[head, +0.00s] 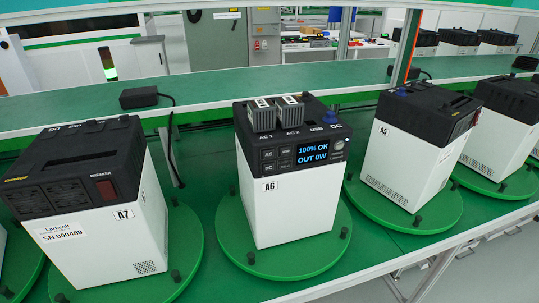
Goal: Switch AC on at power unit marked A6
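The power unit marked A6 (277,205) stands in the middle of the head view on a green turntable disc (320,252). It has a white body and a black top. Its front panel faces me, and its lit display (313,152) reads "100% OK" and "OUT 0W". Left of the display are small buttons, with the AC button (268,154) at the upper left and another labelled DC below it. Two grey plugs (276,112) sit in its top at AC 1 and AC 2. Neither of my grippers is in view.
Power unit A7 (110,225) stands to the left and A5 (405,160) to the right, each on its own turntable disc. More units stand further right. A black adapter (139,97) with a cable lies on the green shelf (225,86) behind.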

